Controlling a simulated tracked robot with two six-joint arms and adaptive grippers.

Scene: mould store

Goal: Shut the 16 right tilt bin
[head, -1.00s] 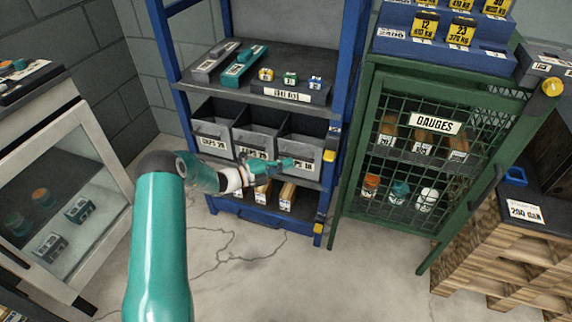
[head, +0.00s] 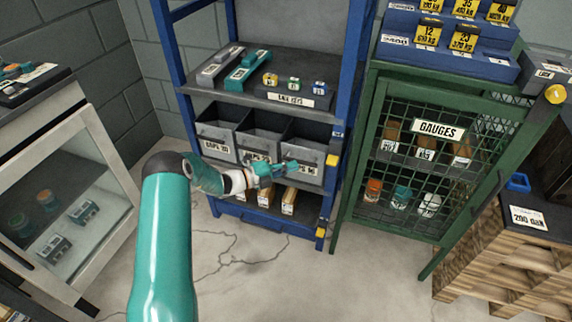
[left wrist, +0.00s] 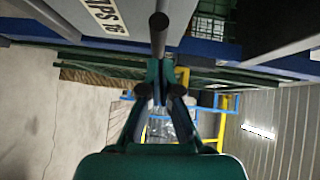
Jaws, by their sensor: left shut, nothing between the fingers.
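The right tilt bin (head: 309,155) is the rightmost of three grey bins on the blue rack's middle shelf. Its dark inside shows from above, so it stands open. My left gripper (head: 292,167) is shut and empty, in front of this bin's front face and partly covering its label. I cannot tell whether it touches the bin. In the left wrist view, the shut fingers (left wrist: 160,92) point towards a dark rod end, and part of a label ending in 16 (left wrist: 106,14) shows at the top. My right gripper is not in view.
The left bin (head: 216,133) and middle bin (head: 257,140) stand beside it, also showing their insides. A green mesh GAUGES cabinet (head: 420,165) stands close on the right. A glass-fronted cabinet (head: 75,215) is at left. Cracked floor (head: 250,265) in front is clear.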

